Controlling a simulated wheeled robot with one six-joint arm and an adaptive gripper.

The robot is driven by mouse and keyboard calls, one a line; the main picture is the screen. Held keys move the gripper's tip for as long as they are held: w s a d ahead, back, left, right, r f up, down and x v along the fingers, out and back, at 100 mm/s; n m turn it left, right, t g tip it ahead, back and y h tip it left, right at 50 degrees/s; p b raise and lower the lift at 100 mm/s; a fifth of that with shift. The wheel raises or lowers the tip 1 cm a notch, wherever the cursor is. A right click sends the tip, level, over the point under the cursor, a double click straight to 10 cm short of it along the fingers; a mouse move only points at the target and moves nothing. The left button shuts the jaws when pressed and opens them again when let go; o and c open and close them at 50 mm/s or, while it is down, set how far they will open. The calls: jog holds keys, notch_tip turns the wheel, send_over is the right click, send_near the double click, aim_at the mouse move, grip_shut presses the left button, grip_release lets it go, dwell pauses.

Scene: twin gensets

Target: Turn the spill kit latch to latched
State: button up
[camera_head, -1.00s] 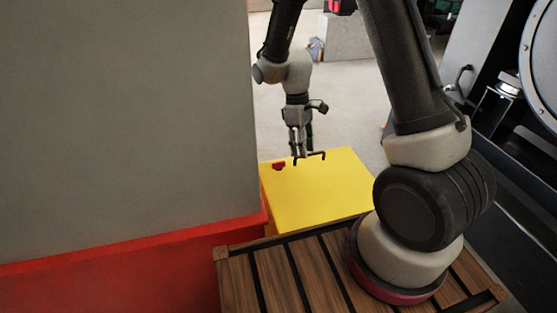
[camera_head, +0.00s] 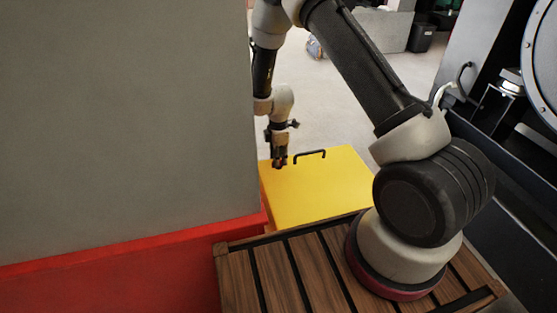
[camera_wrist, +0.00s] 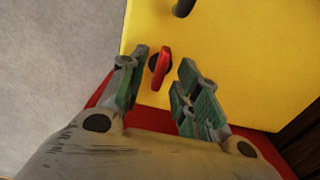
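The spill kit is a yellow box (camera_head: 318,190) beyond the wooden deck, with a black handle (camera_head: 310,154) on its top; the handle also shows at the top of the wrist view (camera_wrist: 183,8). The latch is a small red knob on a dark round base (camera_wrist: 160,66) on the yellow surface. In the head view it is mostly hidden by my gripper (camera_head: 279,163). In the wrist view my gripper (camera_wrist: 160,82) is open, its two green-padded fingers on either side of the latch, with gaps to both. The latch's bar points roughly up and down in the wrist view.
A large grey cabinet with a red base (camera_head: 130,243) stands close on the left of my arm. A wooden slatted deck (camera_head: 290,275) lies in front. Dark machinery (camera_head: 500,190) is on the right.

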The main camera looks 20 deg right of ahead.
jog(key=shift+f, duration=0.75)
grip_shut()
